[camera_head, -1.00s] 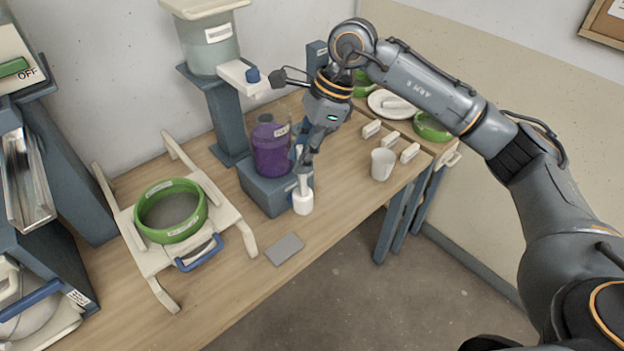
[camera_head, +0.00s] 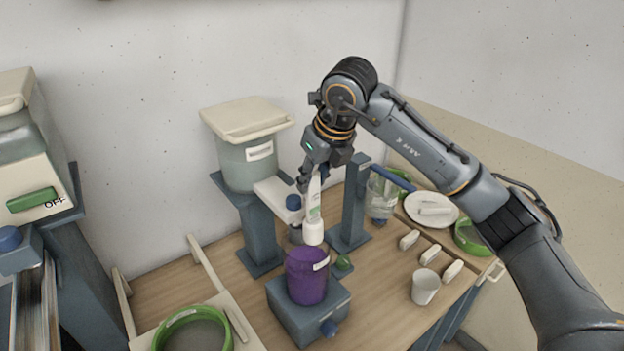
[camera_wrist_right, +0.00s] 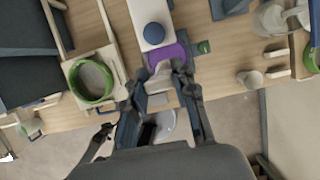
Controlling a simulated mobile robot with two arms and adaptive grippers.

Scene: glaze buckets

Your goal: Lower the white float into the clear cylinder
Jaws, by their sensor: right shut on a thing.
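The white float (camera_head: 313,233) has a slim stem and a thick bulb at its lower end. My right gripper (camera_head: 312,180) is shut on the upper stem and holds the float roughly upright. The clear cylinder (camera_head: 307,278) has purple contents and a white label, and stands on a blue-grey block. In the head view the bulb shows just over the cylinder's top; whether it is inside the rim I cannot tell. In the right wrist view my right gripper (camera_wrist_right: 167,72) is close to the purple cylinder (camera_wrist_right: 168,53). My left gripper is not in view.
A lidded bucket (camera_head: 248,160) on a stand, with a white spout and blue knob, is behind. A clear jug (camera_head: 382,195), white cup (camera_head: 425,287) and white plate (camera_head: 432,210) are at the right. A green-rimmed sieve (camera_head: 193,332) lies at front left.

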